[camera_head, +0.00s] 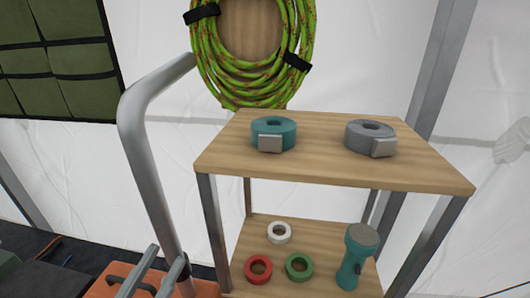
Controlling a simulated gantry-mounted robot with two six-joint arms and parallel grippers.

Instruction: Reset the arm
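A pair of grey metal prongs (166,256) sticks up at the lower left, in front of the shelf's left side. They may be my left gripper, but I cannot tell this for sure or tell its opening. Nothing is visibly held there. My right gripper is out of view. A two-level wooden shelf (300,165) with metal legs stands at centre right. On its top lie a teal rolled strap (272,130) and a grey rolled strap (368,132), apart from each other.
The lower shelf holds white (270,233), red (249,270) and green (290,269) tape rolls and a teal flashlight (350,275). A bent grey tube (150,165) rises left of the shelf. Green rope (215,80) hangs behind. Orange items (112,280) lie lower left.

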